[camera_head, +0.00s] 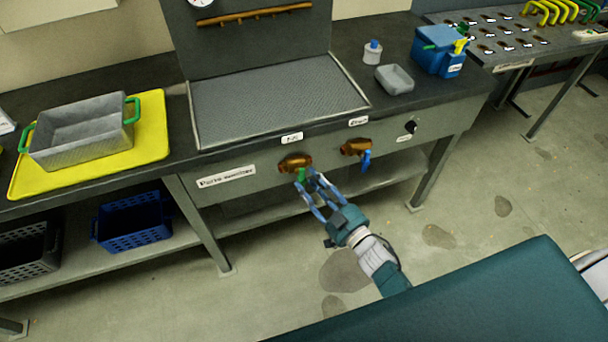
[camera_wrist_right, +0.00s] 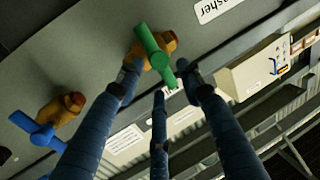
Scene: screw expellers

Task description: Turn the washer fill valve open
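The washer fill valve (camera_head: 295,162) is a brass body with a green lever, on the front panel under a small label that seems to read "Fill". In the right wrist view its green lever (camera_wrist_right: 152,45) slants across the brass body, with its lower end near the fingertips. My right gripper (camera_head: 316,186) is just in front of this valve. In the wrist view its blue fingers (camera_wrist_right: 162,78) are spread, with the lever's lower part between or just beyond their tips; contact is unclear. My left gripper is not in view.
A second brass valve (camera_head: 356,147) with a blue lever (camera_head: 366,161) sits to the right, with a black knob (camera_head: 410,127) beyond. The washer basin (camera_head: 275,100) is above. A grey tray (camera_head: 85,135) on a yellow mat (camera_head: 152,135) lies left. A blue crate (camera_head: 135,218) is below.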

